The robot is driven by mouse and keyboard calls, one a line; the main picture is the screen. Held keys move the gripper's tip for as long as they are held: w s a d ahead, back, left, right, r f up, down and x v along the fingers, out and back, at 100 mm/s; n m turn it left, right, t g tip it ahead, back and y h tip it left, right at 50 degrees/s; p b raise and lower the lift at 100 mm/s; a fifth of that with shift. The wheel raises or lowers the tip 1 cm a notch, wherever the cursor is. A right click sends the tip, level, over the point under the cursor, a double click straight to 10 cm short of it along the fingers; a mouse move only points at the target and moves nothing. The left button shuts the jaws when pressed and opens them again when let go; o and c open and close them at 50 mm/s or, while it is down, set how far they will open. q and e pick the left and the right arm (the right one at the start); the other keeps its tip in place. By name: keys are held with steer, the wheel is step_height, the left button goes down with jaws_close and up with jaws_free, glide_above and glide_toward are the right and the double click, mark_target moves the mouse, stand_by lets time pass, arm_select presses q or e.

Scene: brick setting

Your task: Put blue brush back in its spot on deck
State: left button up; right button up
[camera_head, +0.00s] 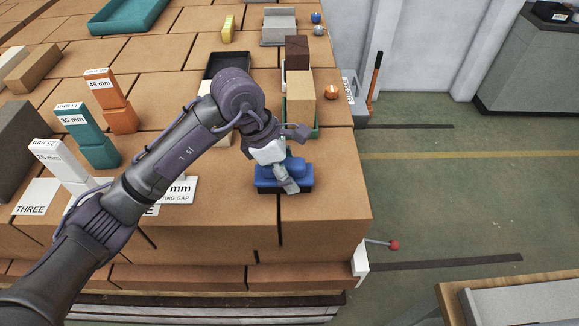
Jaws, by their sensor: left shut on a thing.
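The blue brush (266,184) has a blue body with a dark underside and is near the right front corner of the brick deck (330,219). My left arm reaches in from the lower left, and its gripper (287,178) is shut on the brush from above. The fingers hide part of the brush's top. I cannot tell whether the brush touches the deck or hangs just above it. No marked spot for the brush can be made out; the arm covers part of the deck. My right gripper is not in view.
White, teal and orange gauge blocks (103,151) stand at left, beside printed cards (183,190). A tan block (300,92) and a black tray (228,66) are behind the brush. An orange ball-like item (331,92) lies near the right edge. Bare deck lies in front of the brush.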

arm_select(q)
steer(key=shift+f, duration=0.2)
steer(key=o, duration=1)
steer(key=shift+r, duration=0.15)
steer(key=shift+r, duration=0.2)
steer(key=b+v, duration=0.4)
steer(key=v, duration=0.6)
steer(key=shift+a+r, duration=0.1)
steer(key=shift+r, duration=0.1)
steer(key=shift+a+r, duration=0.25)
steer(key=shift+r, duration=0.35)
steer(key=shift+s+f, duration=0.1)
